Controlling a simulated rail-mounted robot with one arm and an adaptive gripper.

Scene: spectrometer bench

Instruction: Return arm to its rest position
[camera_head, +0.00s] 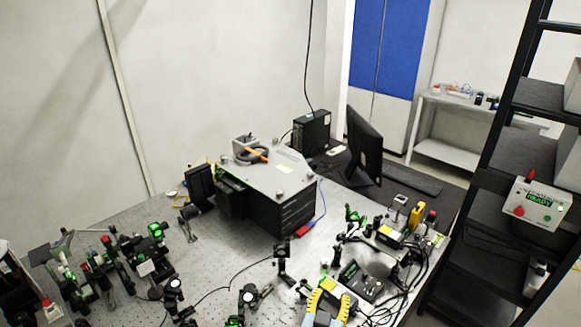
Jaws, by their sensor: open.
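My gripper (331,296) shows at the bottom edge of the head view, right of centre. Its two yellow fingers stand apart, and I see nothing held between them. The grey-blue part behind the fingers is cut off by the frame's lower edge. The gripper appears in front of the optical bench (225,268), near small dark instruments. I cannot tell its exact height above the bench or whether it touches anything.
A dark box with a grey top (285,172) stands mid-bench. Optical mounts (150,268) crowd the front left. A black controller (362,281) and cables lie right of my gripper. A monitor (364,146) stands behind. A black rack (487,205) with a READY box (536,204) is at right.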

